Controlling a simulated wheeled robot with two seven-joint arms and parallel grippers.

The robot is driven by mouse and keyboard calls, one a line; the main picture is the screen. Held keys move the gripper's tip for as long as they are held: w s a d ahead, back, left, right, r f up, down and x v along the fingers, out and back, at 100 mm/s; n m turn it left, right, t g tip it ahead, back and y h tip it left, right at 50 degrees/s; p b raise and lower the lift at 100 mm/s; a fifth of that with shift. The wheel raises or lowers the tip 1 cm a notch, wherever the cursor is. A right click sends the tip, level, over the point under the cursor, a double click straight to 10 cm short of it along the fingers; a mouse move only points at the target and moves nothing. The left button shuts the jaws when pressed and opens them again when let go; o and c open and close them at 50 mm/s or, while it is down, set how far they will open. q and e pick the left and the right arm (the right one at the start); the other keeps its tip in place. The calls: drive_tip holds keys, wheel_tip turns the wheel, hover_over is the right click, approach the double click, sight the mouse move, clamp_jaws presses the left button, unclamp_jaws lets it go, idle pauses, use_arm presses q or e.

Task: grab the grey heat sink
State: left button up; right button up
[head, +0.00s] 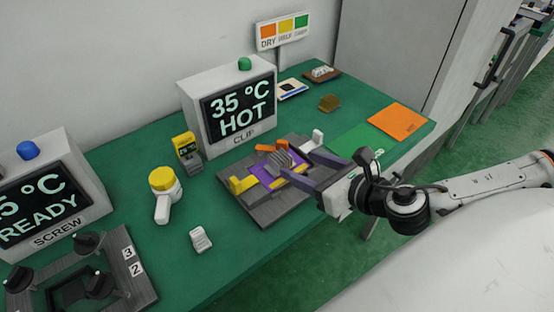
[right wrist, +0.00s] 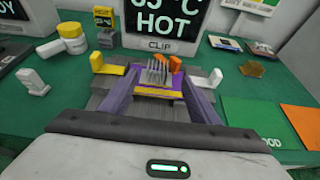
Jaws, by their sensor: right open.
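The grey heat sink (head: 281,160) has upright fins and sits on a purple board in the dark fixture (head: 262,212), in front of the display reading 35 °C HOT. It also shows in the right wrist view (right wrist: 157,70), near the middle. My right gripper (head: 297,165) is open, reaching in from the right over the fixture. In the right wrist view its two fingers (right wrist: 157,82) stand on either side of the heat sink, with visible gaps. I cannot tell whether the fingertips are at the fins' height. My left gripper is not in view.
Orange pieces (head: 268,147), a yellow lever (head: 241,184) and a white lever (head: 314,141) stand around the board. Green (head: 362,142) and orange (head: 400,121) mats lie at right.

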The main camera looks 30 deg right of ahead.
sight(282, 159)
drive_tip(key=shift+a+x, duration=0.15)
drive_tip(key=shift+x, duration=1.6)
drive_tip(key=shift+a+x, duration=0.1)
drive_tip(key=shift+x, duration=1.7)
drive_tip(key=c, duration=1.2)
